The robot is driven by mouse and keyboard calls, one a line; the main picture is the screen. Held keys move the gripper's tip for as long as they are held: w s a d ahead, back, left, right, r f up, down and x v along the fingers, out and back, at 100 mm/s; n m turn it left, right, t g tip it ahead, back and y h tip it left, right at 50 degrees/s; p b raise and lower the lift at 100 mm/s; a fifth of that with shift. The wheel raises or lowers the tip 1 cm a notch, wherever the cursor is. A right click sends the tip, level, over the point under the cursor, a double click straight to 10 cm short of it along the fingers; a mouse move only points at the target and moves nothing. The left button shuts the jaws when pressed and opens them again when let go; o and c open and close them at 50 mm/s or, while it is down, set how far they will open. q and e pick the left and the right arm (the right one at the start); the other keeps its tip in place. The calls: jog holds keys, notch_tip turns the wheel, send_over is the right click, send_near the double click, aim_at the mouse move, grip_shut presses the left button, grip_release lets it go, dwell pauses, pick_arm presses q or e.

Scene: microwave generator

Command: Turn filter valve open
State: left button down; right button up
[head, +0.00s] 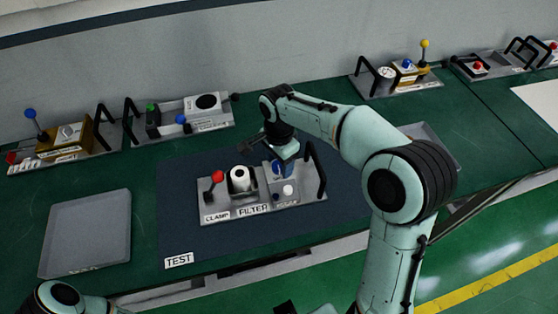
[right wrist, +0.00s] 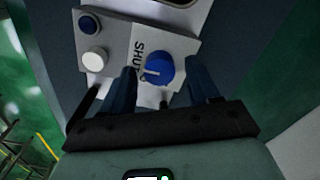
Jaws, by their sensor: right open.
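The filter module (head: 232,210) is a grey plate on the dark mat, labelled CLAMP and FILTER, with a red-topped lever (head: 217,177) and a white cylinder (head: 239,179). My right gripper (head: 279,158) is over its back right part. In the right wrist view, a round blue valve knob (right wrist: 158,68) with a pale line on it sits between the open fingers of my right gripper (right wrist: 162,80), beside a label partly reading SHUT. I see gaps on both sides of the knob. My left gripper is not in view.
A black handle (head: 316,170) rises at the module's right end, close to my right gripper. A white button (right wrist: 95,60) and a dark blue button (right wrist: 90,23) lie left of the knob. An empty grey tray (head: 88,232) lies left; other modules line the back.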

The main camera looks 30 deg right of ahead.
jog(key=c, duration=1.1)
jog(key=shift+o, duration=0.3)
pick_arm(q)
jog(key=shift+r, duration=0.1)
pick_arm(e)
jog(key=n+p, duration=0.1)
jog(key=n, duration=0.2)
jog(key=shift+w+r+n, duration=0.1)
jog(key=shift+n, duration=0.3)
jog(key=n, duration=0.4)
jog(key=shift+n+p, duration=0.3)
jog(key=shift+p, duration=0.05)
jog(key=n, duration=0.4)
jog(key=shift+w+a+p, duration=0.1)
jog(key=shift+p, duration=0.2)
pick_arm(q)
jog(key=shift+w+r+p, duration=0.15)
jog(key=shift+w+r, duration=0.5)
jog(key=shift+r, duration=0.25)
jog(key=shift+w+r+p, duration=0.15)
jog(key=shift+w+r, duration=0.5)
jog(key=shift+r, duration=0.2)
pick_arm(e)
jog(key=shift+a+n, duration=0.1)
jog(key=shift+n, duration=2.7)
